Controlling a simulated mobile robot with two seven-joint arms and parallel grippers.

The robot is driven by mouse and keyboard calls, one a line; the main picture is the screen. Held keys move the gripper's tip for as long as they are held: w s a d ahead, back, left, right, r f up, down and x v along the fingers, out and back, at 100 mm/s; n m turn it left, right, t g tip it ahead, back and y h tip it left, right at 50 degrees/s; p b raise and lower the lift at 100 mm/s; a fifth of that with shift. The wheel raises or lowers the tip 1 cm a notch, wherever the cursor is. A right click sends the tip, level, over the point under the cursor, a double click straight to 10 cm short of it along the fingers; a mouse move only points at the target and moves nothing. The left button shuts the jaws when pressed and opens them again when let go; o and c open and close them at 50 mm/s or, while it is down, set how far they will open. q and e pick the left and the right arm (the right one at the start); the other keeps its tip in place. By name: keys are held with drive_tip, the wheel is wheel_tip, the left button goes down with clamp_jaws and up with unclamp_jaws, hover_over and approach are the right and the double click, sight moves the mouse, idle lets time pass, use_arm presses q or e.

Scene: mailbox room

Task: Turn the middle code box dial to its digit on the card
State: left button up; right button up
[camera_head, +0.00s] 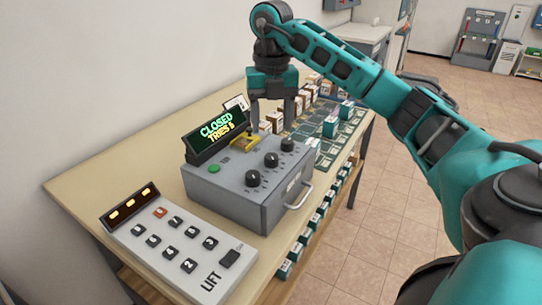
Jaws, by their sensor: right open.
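The grey code box (232,196) stands on the table with three black dials on its top. The middle dial (271,160) sits between the near dial (253,178) and the far dial (288,145); its digit is too small to read. The display (217,132) reads CLOSED and a TRIES line. A small white card (237,103) shows partly behind the display; I cannot read it. My right gripper (271,121) points down, open and empty, above and beyond the dials, apart from the middle one. My left gripper is not in view.
A lift keypad (180,246) lies on the near end of the table (90,180). Several small boxes (304,101) and a green grid mat (335,143) lie beyond the code box. A handle (300,193) sticks out from its front. Tiled floor lies to the right.

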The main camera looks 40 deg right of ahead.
sight(271, 156)
wheel_tip(271, 156, down, 8)
drive_tip(key=shift+f, duration=0.1)
idle(0.4)
drive_tip(key=c, duration=1)
